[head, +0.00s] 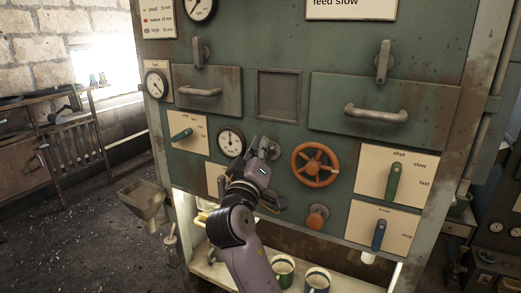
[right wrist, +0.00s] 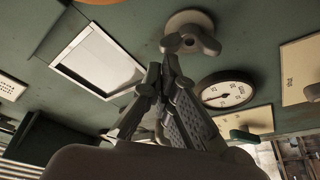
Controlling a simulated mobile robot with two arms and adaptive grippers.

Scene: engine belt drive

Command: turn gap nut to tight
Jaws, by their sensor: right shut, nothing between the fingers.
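A grey winged knob, which looks like the gap nut (head: 274,149), sits on the green machine panel, right of a small round gauge (head: 231,142). It also shows in the right wrist view as a winged nut (right wrist: 190,38) on a round base. My right gripper (head: 259,143) is just beside the nut's left side in the head view, partly covering it. In the right wrist view its fingertips (right wrist: 163,62) are together and empty, close below the nut. I cannot tell whether they touch it. No tight mark is readable. My left gripper is not in view.
An orange handwheel (head: 316,164) and an orange knob (head: 316,217) are to the right. Green (head: 394,182) and blue (head: 379,235) levers stand further right. A recessed square (head: 279,95) is above the nut. Mugs (head: 317,280) stand on the shelf below.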

